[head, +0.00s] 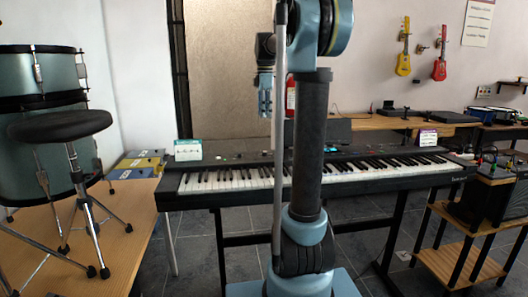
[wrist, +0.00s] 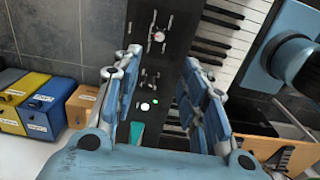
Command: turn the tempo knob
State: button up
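A black electric keyboard (head: 232,180) stands on a dark stand across the middle of the head view. In the wrist view its dark control panel (wrist: 140,28) runs between my fingers, with a round reddish-white control (wrist: 158,36) and smaller controls nearer my palm. The labels are too small to read, so I cannot tell which control is the tempo knob. My gripper (head: 265,103) hangs above the keyboard's rear edge in the head view. In the wrist view my gripper (wrist: 161,62) is open, its fingers wide apart with nothing between them.
A sign card (head: 188,150) stands on the keyboard's left end, another (head: 428,138) near its right. A drum kit and black stool (head: 60,125) stand left. Yellow and blue boxes (wrist: 30,103) lie beside the keyboard. A wooden shelf (head: 460,262) with gear stands right.

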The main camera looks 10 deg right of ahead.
aim_at(265, 152)
notch_tip(265, 152, down, 17)
jog(key=shift+w+f, duration=0.1)
jog(key=shift+f, duration=0.05)
dwell(0.6)
jog(key=shift+c, duration=0.5)
grip_shut()
